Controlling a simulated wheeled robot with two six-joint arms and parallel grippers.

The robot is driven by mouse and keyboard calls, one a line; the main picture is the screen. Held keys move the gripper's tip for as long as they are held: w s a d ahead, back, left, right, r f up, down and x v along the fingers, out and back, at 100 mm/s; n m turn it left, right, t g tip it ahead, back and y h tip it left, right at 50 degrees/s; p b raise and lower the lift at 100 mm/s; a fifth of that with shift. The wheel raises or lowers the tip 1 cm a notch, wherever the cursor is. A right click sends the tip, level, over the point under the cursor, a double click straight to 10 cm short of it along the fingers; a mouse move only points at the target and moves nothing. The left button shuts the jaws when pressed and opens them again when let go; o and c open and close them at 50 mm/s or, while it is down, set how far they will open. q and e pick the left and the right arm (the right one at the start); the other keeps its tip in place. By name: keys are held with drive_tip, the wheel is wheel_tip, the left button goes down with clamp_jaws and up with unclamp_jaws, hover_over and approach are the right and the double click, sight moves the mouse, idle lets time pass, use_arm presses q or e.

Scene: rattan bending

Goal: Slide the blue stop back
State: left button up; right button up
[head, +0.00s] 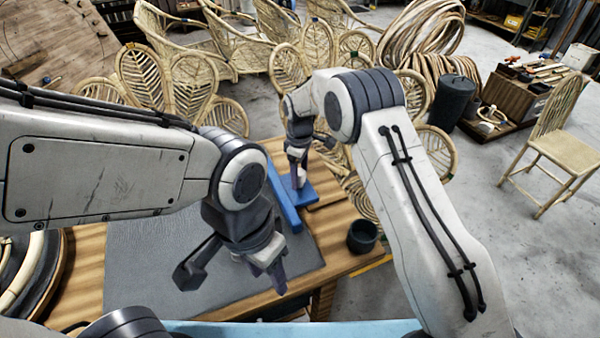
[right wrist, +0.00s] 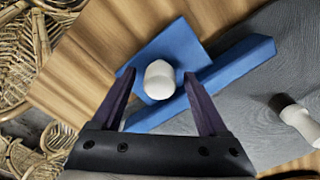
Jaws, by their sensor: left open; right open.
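The blue stop (right wrist: 180,45) is a flat blue block with a white round knob (right wrist: 159,80) standing up from it. It also shows in the head view (head: 306,195), on the table right of a long blue bar (head: 282,196). In the right wrist view the bar (right wrist: 238,66) runs slantwise beside the block. My right gripper (head: 298,172) is above the stop, pointing down, with its open fingers (right wrist: 160,82) on either side of the knob; I cannot tell whether they touch it. My left gripper (head: 277,276) is open and empty over the near part of the table.
A grey mat (head: 150,270) covers much of the wooden table (head: 340,262). A dark cup (head: 362,236) stands at the table's right edge. A white-ended dark piece (right wrist: 296,118) shows at the right of the wrist view. Rattan chairs (head: 200,85) stand behind the table.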

clamp_jaws()
idle(1.4)
